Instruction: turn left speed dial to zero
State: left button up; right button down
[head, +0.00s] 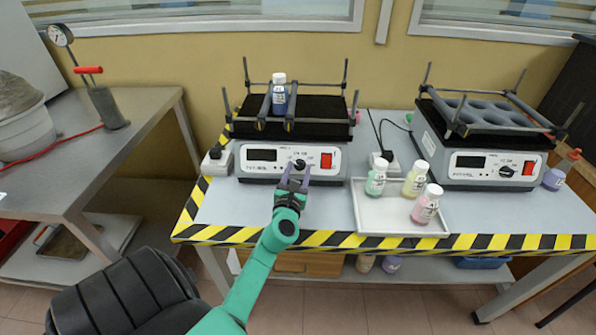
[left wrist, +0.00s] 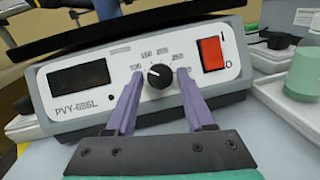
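The left shaker (head: 262,170) has a black speed dial (head: 300,164) on its white front panel, right of a dark display and left of a red switch. In the left wrist view the dial (left wrist: 160,76) has a light pointer mark at its upper left, and numbers are printed in an arc above it. My left gripper (head: 295,171) is in front of the panel. Its two purple fingers are apart, with tips on either side of the dial; contact with it cannot be made out. My right gripper is not in view.
A white tray (head: 376,222) with several bottles lies to the right, before a second shaker (head: 470,170). A striped edge (head: 330,241) borders the table. A metal bench (head: 60,170) stands at left.

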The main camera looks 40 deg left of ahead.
pick_arm(q)
grip_shut()
jog(key=shift+n, duration=0.4)
jog(key=n+y, duration=0.1)
jog(key=n+g+b, duration=0.1)
jog(key=n, duration=0.1)
jog(key=shift+w+d+f+y, duration=0.1)
jog(key=shift+d+y, duration=0.05)
jog(key=shift+y, duration=0.25)
jog(key=shift+w+d+n+g+y+b, duration=0.1)
jog(key=shift+n+g+y+b, duration=0.45)
jog(key=shift+n, duration=0.95)
jog(key=shift+d+n+g+y+b, duration=0.15)
jog(key=shift+n+g+y, duration=0.55)
jog(key=shift+n, duration=0.8)
jog(key=shift+a, duration=0.1)
jog(key=shift+o, duration=2.1)
grip_release()
